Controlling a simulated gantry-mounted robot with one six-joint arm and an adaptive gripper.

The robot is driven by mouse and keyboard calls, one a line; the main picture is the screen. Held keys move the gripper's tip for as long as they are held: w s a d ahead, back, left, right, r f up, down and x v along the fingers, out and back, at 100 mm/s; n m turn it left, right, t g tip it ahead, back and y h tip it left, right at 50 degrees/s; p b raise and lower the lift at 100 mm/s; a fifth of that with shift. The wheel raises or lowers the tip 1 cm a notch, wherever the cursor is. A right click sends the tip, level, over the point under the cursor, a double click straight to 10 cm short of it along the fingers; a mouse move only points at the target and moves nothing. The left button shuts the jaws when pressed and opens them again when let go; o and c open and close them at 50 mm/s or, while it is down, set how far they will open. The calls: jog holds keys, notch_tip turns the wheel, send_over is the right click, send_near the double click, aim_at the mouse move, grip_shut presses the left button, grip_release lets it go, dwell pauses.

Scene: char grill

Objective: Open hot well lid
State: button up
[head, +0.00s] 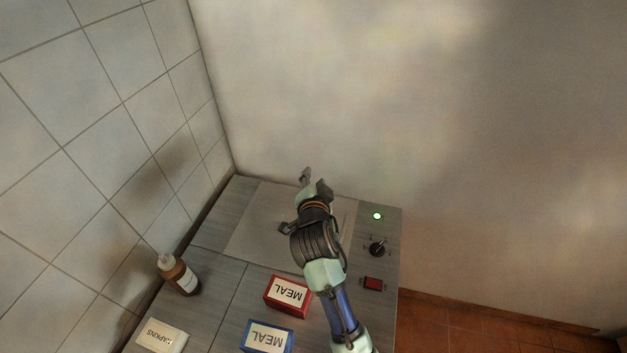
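A pale flat panel (262,213), which looks like the hot well lid, lies flat in the grey counter top near the back wall. A small dark bracket-like part (287,228) shows left of my wrist over the panel. I cannot tell if it is a lid handle. My gripper (313,182) is over the panel's far right part, pointing toward the back wall. My arm hides part of the panel. The finger gap and any contact with the panel are too small to tell.
A red MEAL box (287,295) and a blue MEAL box (267,337) stand near my arm. A brown bottle (180,274) and a napkins box (160,337) stand left. A green light (377,216), a black knob (377,248) and a red switch (373,284) line the right side.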

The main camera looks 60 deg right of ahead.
jog(key=v, duration=1.2)
